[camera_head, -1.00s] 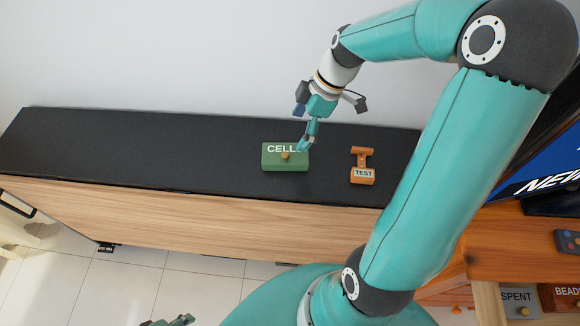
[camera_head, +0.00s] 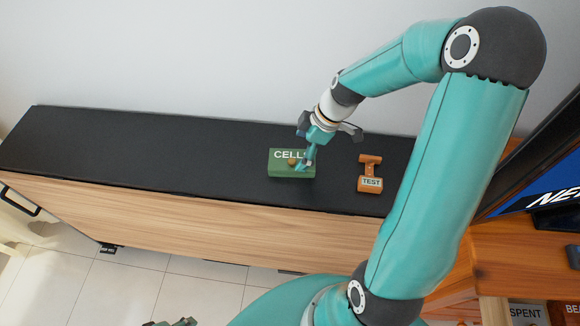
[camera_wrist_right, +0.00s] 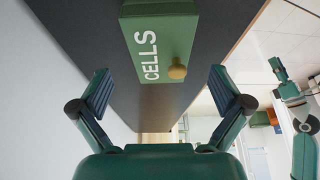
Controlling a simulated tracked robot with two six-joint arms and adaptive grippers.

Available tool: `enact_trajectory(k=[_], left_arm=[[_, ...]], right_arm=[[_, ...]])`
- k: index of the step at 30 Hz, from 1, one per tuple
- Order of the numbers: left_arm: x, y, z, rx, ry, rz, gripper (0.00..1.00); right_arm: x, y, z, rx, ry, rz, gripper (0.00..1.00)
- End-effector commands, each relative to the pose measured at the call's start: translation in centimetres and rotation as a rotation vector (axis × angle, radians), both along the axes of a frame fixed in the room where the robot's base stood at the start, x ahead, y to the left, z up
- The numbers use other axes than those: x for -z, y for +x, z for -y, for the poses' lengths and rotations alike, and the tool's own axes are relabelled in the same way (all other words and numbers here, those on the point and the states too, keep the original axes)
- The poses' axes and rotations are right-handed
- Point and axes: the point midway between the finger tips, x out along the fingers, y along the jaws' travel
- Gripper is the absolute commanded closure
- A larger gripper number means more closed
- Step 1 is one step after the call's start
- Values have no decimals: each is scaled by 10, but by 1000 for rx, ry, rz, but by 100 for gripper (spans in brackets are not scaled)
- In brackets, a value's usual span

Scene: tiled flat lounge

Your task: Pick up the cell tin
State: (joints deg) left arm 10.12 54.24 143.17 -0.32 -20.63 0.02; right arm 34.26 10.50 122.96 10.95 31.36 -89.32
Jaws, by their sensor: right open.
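The cell tin (camera_head: 280,170) is a green box with white CELLS lettering and a round brass knob. It rests on the black top of the long cabinet. In the right wrist view the tin (camera_wrist_right: 150,62) lies ahead of the fingers, its knob (camera_wrist_right: 177,71) towards the right finger. My right gripper (camera_head: 304,164) is at the tin's right part and hides the end of its label. In the wrist view the right gripper (camera_wrist_right: 160,92) is open, with nothing between its fingers. My left gripper (camera_head: 175,322) barely shows at the bottom edge.
An orange tester (camera_head: 370,174) labelled TEST stands right of the tin on the black cabinet top (camera_head: 120,150). The top is clear to the left. A wall rises behind. A screen (camera_head: 545,190) and a wooden unit (camera_head: 495,262) are at right.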

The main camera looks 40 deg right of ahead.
Motion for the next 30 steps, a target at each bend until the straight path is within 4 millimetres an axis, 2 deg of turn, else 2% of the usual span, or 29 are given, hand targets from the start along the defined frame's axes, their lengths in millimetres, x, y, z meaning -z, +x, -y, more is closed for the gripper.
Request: enact_trajectory(k=[7, 12, 20, 30], left_arm=[[-9, 0, 0, 0, 0, 0, 60], [-9, 0, 0, 0, 0, 0, 60], [-9, 0, 0, 0, 0, 0, 60], [-9, 0, 0, 0, 0, 0, 60]], right_arm=[[24, 9, -13, -5, 4, -5, 0], [43, 15, -17, -3, 2, -2, 0], [46, 16, -17, -1, 0, 0, 0], [46, 16, -17, -1, 0, 0, 55]])
